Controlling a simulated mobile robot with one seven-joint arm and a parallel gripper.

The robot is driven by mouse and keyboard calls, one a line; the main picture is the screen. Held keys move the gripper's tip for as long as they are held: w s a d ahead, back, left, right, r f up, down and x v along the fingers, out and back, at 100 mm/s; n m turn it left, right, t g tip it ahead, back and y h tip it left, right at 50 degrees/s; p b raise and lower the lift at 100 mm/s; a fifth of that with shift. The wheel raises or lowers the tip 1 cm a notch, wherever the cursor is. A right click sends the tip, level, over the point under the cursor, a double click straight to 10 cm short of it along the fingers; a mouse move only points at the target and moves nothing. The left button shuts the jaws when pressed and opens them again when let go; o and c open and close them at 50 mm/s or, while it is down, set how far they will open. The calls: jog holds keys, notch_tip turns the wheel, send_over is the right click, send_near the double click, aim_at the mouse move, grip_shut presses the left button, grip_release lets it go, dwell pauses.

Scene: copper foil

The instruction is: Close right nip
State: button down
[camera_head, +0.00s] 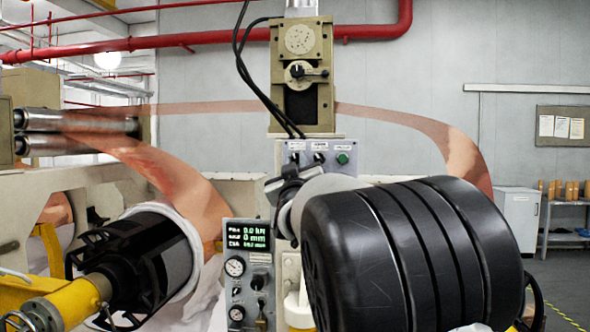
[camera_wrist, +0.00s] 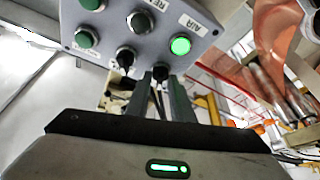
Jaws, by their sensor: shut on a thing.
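In the wrist view a grey control box (camera_wrist: 130,30) fills the upper middle, with several dark green buttons, one brightly lit green button (camera_wrist: 180,45) and black switches. My gripper (camera_wrist: 160,84) is shut on a black switch (camera_wrist: 160,72) at the box's lower edge, below the lit button. The fingers partly hide that switch. Another black switch (camera_wrist: 125,58) is to its left, untouched. In the head view a grey box (camera_head: 318,152) with black switches and a green button stands behind my gripper (camera_head: 287,188); my arm hides its lower part. I cannot tell which rollers are the right nip.
Copper foil (camera_head: 460,150) loops across the back and down both sides. Steel rollers (camera_head: 80,133) are at left. A grey panel with a green display (camera_head: 248,236) stands below. A black reel (camera_head: 140,265) on a yellow shaft (camera_head: 60,305) is at lower left.

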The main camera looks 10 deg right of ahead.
jog(key=shift+f+n+y+b, duration=0.1)
jog(key=shift+n+y+b, duration=0.4)
jog(key=shift+n, duration=0.7)
jog(key=shift+y, duration=0.3)
jog(key=c, duration=1.9)
grip_release()
jog(key=shift+s, duration=0.1)
jog(key=b+v, duration=0.2)
jog(key=v, duration=1.5)
jog(key=shift+s, duration=0.2)
